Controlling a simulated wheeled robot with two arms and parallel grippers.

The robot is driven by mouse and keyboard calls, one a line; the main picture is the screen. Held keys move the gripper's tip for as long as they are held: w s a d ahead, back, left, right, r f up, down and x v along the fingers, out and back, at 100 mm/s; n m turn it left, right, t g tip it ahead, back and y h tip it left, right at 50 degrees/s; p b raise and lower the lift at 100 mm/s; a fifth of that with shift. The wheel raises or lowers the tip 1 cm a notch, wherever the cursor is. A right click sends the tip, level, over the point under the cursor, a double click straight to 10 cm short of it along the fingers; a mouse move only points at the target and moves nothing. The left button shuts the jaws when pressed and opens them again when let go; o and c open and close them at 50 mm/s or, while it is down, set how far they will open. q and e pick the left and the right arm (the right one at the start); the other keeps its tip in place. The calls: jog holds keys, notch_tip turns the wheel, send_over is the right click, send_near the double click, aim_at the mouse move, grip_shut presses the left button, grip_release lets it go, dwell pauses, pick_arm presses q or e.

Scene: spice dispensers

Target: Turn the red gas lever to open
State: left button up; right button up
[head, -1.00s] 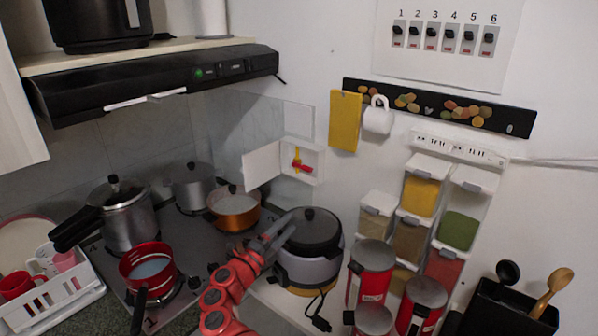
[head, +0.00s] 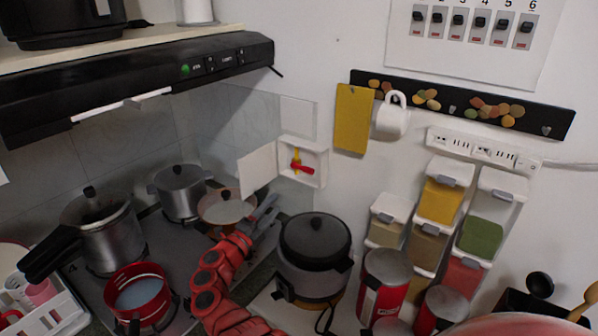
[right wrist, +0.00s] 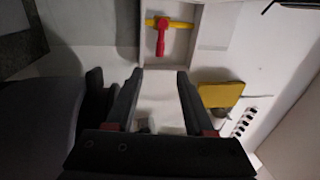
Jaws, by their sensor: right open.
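The red gas lever (head: 302,167) sits inside a small open white wall box (head: 319,165), crosswise to a yellow pipe (head: 296,157). In the right wrist view the lever (right wrist: 161,40) lies just beyond the fingertips, roughly in line with the gap between them. My right gripper (head: 272,206) is below and left of the box, in front of the wall. Its two fingers are apart with nothing between them in the right wrist view (right wrist: 160,73), and it does not touch the lever. My left gripper is not in view.
The box's door (head: 257,170) stands open to the left. An orange pan (head: 226,209) is left of my right gripper, and a dark-lidded cooker (head: 315,250) is right of it. Spice dispensers (head: 440,202) hang on the right wall. A yellow board (head: 352,118) hangs above right.

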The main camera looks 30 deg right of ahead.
jog(key=d, duration=0.1)
jog(key=d+r, duration=0.1)
jog(key=w+d+p, duration=0.1)
jog(key=shift+d+r, duration=0.35)
send_near(304, 168)
jog(key=d, duration=0.2)
jog(key=b+x, duration=0.2)
jog(key=x, duration=0.1)
jog(key=f+b+x, duration=0.1)
jog(key=shift+w+d+r, duration=0.1)
jog(key=shift+w+d, duration=0.05)
jog(key=shift+d, duration=0.3)
jog(key=shift+w+d+r+b, duration=0.2)
jog(key=shift+w+d+b, duration=0.1)
jog(key=shift+d+b, duration=0.25)
jog(key=shift+r, duration=0.25)
jog(key=shift+f, duration=0.1)
grip_shut()
